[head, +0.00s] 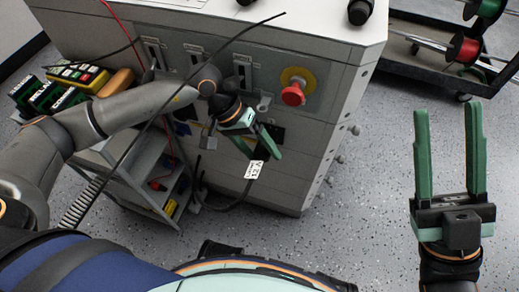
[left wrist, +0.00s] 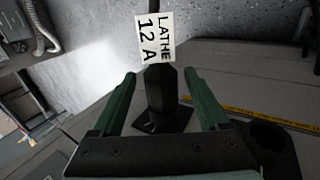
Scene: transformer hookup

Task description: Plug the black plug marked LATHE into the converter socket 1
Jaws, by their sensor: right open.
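The black plug (left wrist: 160,88) carries a white tag (left wrist: 154,38) reading LATHE 12 A. The tag also shows in the head view (head: 255,170), with the black cable (head: 235,207) hanging below it. In the left wrist view the plug stands end-on against a square black base (left wrist: 170,122) on the grey panel; how deep it sits cannot be told. My left gripper (head: 258,146) is at the cabinet front, its green fingers on both sides of the plug with visible gaps. My right gripper (head: 449,112) is open and empty, away from the cabinet. No socket number is readable.
The grey cabinet (head: 320,150) has a red emergency button (head: 293,94) above my left gripper. A grey shelf cart (head: 140,180) stands at lower left. A thin black cable crosses in front of my left arm. A rack with cable spools (head: 462,48) stands at upper right. Floor between is clear.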

